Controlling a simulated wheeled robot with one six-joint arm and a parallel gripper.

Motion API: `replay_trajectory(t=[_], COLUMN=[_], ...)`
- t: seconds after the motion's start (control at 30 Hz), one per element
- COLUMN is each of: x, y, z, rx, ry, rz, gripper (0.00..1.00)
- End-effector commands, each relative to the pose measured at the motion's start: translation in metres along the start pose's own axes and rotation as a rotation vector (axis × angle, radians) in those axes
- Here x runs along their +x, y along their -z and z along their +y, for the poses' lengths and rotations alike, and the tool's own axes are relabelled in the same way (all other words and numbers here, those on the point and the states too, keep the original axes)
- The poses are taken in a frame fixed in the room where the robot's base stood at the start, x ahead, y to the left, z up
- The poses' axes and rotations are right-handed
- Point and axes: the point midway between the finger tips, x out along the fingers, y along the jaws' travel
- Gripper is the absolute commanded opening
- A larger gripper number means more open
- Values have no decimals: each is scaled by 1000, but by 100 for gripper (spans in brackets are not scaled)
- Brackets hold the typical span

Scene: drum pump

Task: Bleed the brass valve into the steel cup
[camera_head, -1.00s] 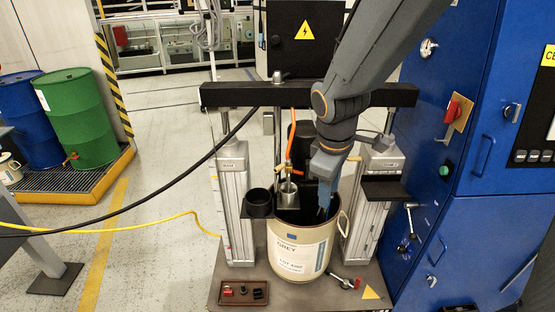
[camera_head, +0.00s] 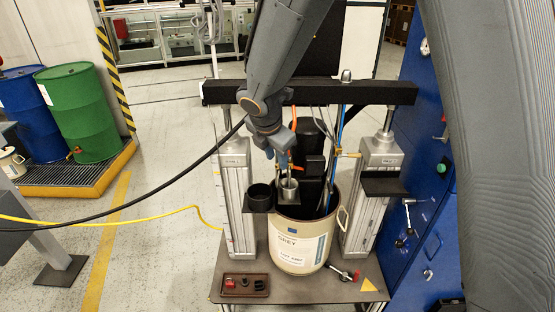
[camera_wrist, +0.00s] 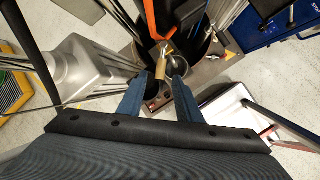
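The brass valve (camera_wrist: 163,54) shows in the wrist view at the end of an orange part, beside the mouth of the steel cup (camera_wrist: 178,62). In the head view the steel cup (camera_head: 288,190) stands upright on a dark bracket at the drum's left rim. My gripper (camera_wrist: 160,79) is open, with nothing between its two blue fingers. In the wrist view its fingertips point towards the valve and cup, apparently short of the valve. In the head view my gripper (camera_head: 284,164) is just above the cup and hides most of the valve.
The cream drum (camera_head: 300,245) stands on a cart between two grey columns under a black crossbeam (camera_head: 340,93). An empty black holder (camera_head: 260,196) is left of the cup. Hoses and dark pump parts rise from the drum. A small tray (camera_head: 245,286) lies in front.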

Motion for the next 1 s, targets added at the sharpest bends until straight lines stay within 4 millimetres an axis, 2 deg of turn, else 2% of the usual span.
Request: replay_trajectory(t=[0.2, 0.5, 0.57, 0.7, 1.0], x=[17, 19, 19, 19, 19], y=[0, 0, 0, 0, 0], z=[0, 0, 0, 0, 1], rx=[1, 2, 2, 2, 17], ry=[0, 0, 0, 0, 6], rz=[1, 1, 1, 1, -3], gripper=[32, 32, 23, 0, 0])
